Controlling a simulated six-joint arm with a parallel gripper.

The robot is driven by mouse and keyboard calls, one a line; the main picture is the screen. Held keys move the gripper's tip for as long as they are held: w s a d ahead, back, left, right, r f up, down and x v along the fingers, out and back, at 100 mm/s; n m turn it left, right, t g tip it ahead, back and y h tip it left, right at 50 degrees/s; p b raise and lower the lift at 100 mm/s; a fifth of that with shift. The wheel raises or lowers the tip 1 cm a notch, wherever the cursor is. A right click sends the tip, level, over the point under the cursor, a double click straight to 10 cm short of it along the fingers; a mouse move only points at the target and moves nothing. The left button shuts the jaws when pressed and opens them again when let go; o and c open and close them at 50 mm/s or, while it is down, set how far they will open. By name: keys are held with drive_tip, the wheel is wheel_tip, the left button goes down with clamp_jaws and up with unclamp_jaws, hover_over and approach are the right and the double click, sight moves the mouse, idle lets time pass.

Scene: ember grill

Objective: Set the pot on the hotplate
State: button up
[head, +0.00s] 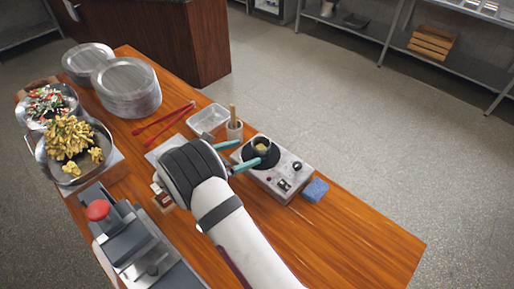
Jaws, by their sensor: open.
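The pot (261,144) is small and dark, with something yellowish inside. It appears upright over the black round plate of the hotplate (285,178); its base is partly hidden, so I cannot tell exactly how it rests. The hotplate is a grey box with dark knobs on its near side. My gripper (249,152) is open, with its two teal fingers pointing at the pot from the left. One fingertip is at the pot's upper left and the other at its lower left. I cannot tell whether either touches it.
A cup with a wooden-handled utensil (234,130) stands close behind my gripper. A clear tray (208,119), red tongs (165,122) and stacked plates (128,88) lie farther left. A blue sponge (315,190) sits right of the hotplate. The wooden table's (365,240) right end is clear.

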drive_tip(key=s+d+r+m+g+y, duration=0.1)
drive_tip(key=s+d+r+m+g, duration=0.3)
drive_tip(key=s+d+r+m, duration=0.3)
drive_tip(key=s+d+r+m+g+y, duration=0.1)
drive_tip(key=s+d+r+m+g, duration=0.45)
drive_tip(key=s+m, duration=0.3)
drive_tip(key=s+a+m+y, duration=0.1)
drive_tip(key=s+m+y, duration=0.4)
drive_tip(key=s+m, duration=0.3)
drive_tip(key=s+a+r+m+y, duration=0.1)
drive_tip(key=s+m+y, duration=0.4)
drive_tip(key=s, duration=0.8)
drive_tip(key=a+m, duration=0.1)
drive_tip(key=m, duration=0.2)
drive_tip(key=shift+a, duration=0.3)
drive_tip(key=shift+w, duration=0.1)
